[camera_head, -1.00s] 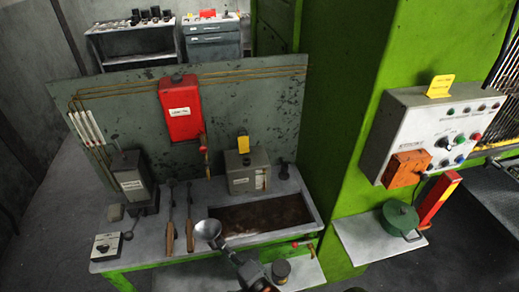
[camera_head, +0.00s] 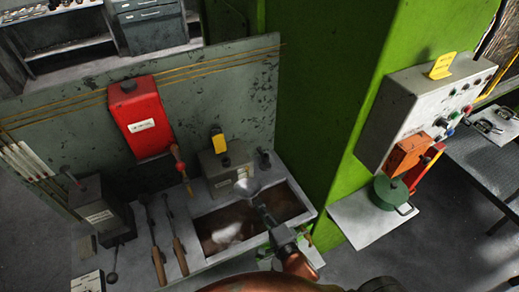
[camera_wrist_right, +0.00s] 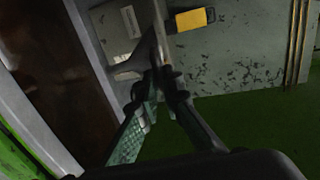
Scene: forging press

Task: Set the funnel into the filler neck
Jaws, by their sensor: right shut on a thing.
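The grey metal funnel (camera_head: 247,187) is over the back part of the sunken basin in the head view, its bowl facing up. My right gripper (camera_head: 268,220) is shut on it at its near, lower side. In the right wrist view, the dark fingers (camera_wrist_right: 158,88) close on a slim grey part of the funnel (camera_wrist_right: 160,40). A short dark upright stub (camera_head: 265,160) stands at the bench's back right corner; I cannot tell whether it is the filler neck. The funnel is apart from it, nearer and to the left. My left gripper is not in view.
A grey box with a yellow tag (camera_head: 217,165) stands close behind the funnel. The basin (camera_head: 215,212) has a brown floor with a pale patch. Two long-handled tools (camera_head: 157,255) lie to the left. A green press column (camera_head: 325,100) rises on the right.

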